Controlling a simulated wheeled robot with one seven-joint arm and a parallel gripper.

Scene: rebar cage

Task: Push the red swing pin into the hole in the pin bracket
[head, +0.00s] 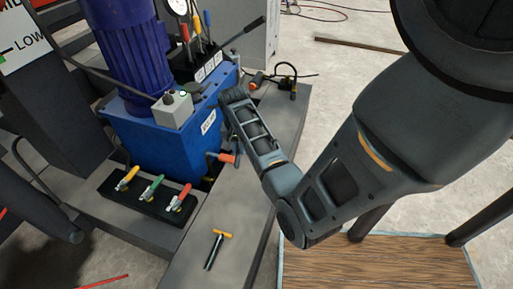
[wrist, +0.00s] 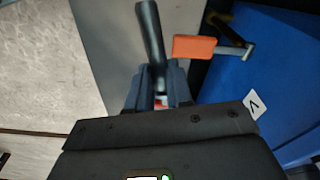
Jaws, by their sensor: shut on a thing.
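My gripper (wrist: 158,82) is shut on a dark rod (wrist: 151,32), which runs up the wrist view from between the fingers. A small reddish patch shows between the fingers; I cannot tell whether it belongs to the rod. An orange-red block (wrist: 195,47) with a bent metal piece lies to the right, apart from the fingers. What looks like the same block (head: 229,157) is beside the blue tank in the head view. My fingers are hidden behind my arm there. I cannot make out the pin bracket's hole.
The blue tank (head: 190,150) with its motor (head: 135,50) stands left of my arm. A black fitting (head: 287,82) is farther back. Open floor (head: 345,75) lies to the right.

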